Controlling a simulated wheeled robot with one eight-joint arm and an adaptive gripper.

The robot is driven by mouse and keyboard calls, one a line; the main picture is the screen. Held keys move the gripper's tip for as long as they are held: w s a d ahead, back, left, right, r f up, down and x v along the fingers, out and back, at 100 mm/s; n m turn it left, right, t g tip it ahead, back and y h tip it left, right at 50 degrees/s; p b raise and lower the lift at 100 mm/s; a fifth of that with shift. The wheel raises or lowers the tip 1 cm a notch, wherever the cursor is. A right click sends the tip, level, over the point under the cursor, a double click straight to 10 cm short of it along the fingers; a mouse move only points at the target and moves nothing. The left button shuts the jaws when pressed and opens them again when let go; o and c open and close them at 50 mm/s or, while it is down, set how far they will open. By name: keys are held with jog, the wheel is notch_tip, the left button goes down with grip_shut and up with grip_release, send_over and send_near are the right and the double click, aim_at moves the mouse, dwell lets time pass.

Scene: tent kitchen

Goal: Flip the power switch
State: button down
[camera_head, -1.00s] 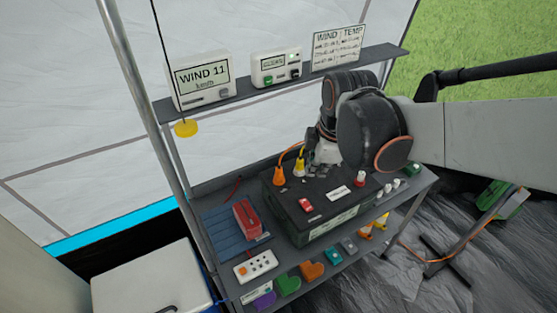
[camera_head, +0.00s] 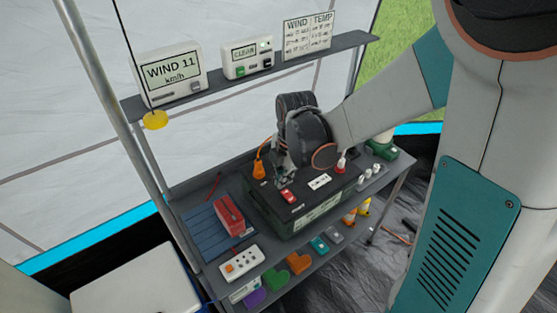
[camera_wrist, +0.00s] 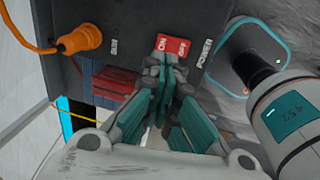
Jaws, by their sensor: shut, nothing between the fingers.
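The red power switch (camera_head: 288,196) sits on top of the black power box (camera_head: 300,219) on the shelf. In the wrist view the switch (camera_wrist: 173,46) shows ON and OFF lettering, with POWER printed beside it. My gripper (camera_head: 283,182) is pointing down at the box, right by the switch. In the wrist view my gripper (camera_wrist: 170,84) has its teal-padded fingers shut and empty, with the tips close to the switch's edge. I cannot tell whether they touch it.
An orange plug (camera_head: 259,169) stands in the box behind my gripper; it also shows in the wrist view (camera_wrist: 82,40). A red-and-white knob (camera_head: 341,162) is at the box's right. A red case (camera_head: 229,214) lies to the left. An upper shelf (camera_head: 200,93) holds display units.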

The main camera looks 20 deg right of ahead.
aim_at(281, 197)
jog(key=shift+w+a+f+b, duration=0.15)
jog(key=shift+f+b, duration=0.3)
jog(key=shift+f, duration=0.9)
jog(key=shift+w+f+b, duration=0.2)
jog(key=shift+f+b, duration=0.25)
jog(key=shift+f, duration=0.9)
jog(key=shift+w+a+f+g+b, duration=0.1)
jog(key=shift+w+f+g+b, duration=0.25)
jog(key=shift+f+g+b, duration=0.25)
jog(key=shift+s, duration=0.15)
